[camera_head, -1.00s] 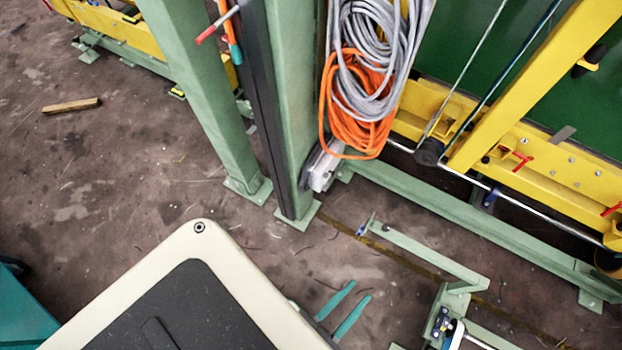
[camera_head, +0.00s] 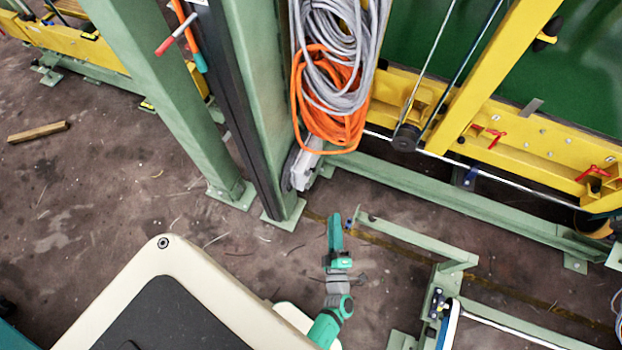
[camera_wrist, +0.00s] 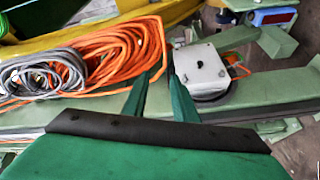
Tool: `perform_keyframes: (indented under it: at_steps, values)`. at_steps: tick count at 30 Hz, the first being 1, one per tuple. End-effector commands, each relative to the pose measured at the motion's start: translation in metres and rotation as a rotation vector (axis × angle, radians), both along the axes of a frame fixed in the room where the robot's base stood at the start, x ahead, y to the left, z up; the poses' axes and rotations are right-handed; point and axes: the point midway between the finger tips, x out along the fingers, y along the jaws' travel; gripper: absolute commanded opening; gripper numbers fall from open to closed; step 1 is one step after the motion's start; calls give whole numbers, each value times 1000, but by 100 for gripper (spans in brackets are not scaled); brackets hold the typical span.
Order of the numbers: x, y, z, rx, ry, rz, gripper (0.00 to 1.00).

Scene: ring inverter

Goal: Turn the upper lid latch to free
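Two small red latch handles sit on the yellow frame in the head view: one left and higher (camera_head: 497,138), one right and lower (camera_head: 592,172). I cannot tell for sure which is the upper lid latch. No red latch shows in the wrist view.
Grey cable (camera_head: 340,50) and orange cable (camera_head: 328,105) hang on a green post left of the frame. A white box (camera_wrist: 200,68) is near the fingers in the wrist view. A green floor bracket (camera_head: 420,240) stands right of my arm. A red-tipped lever (camera_head: 175,35) is upper left.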

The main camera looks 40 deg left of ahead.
Motion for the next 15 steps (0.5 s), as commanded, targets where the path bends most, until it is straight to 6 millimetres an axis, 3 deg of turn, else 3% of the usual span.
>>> perform_keyframes:
  at_steps: [1,6,15]
  values:
    - [15,12,-10,-40,-32,47,26]
    - [40,51,-39,-157,-123,207,26]
    - [55,85,-58,-238,-199,349,26]
